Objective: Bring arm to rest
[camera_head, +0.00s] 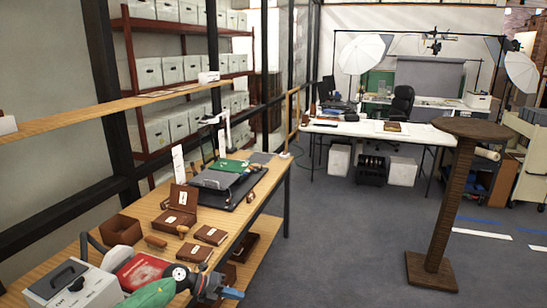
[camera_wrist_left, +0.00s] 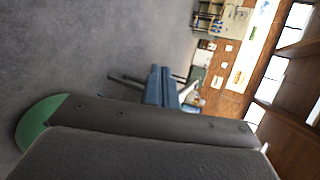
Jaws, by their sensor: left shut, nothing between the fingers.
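My left arm comes in at the bottom of the head view, with a green and grey link low over the near end of the wooden bench (camera_head: 262,190). My left gripper (camera_head: 232,293) is at the end of this arm, beside the bench's near right edge. Its blue-grey fingers also show in the left wrist view (camera_wrist_left: 160,86), close together with nothing between them. Grey floor lies behind them there. My right gripper is in neither view.
The bench holds an open brown box (camera_head: 176,211), several small brown boxes, a red book (camera_head: 143,270), a grey device (camera_head: 75,287) and a black tray (camera_head: 225,185). A round brown pedestal table (camera_head: 470,128) stands at the right. The grey floor between is clear.

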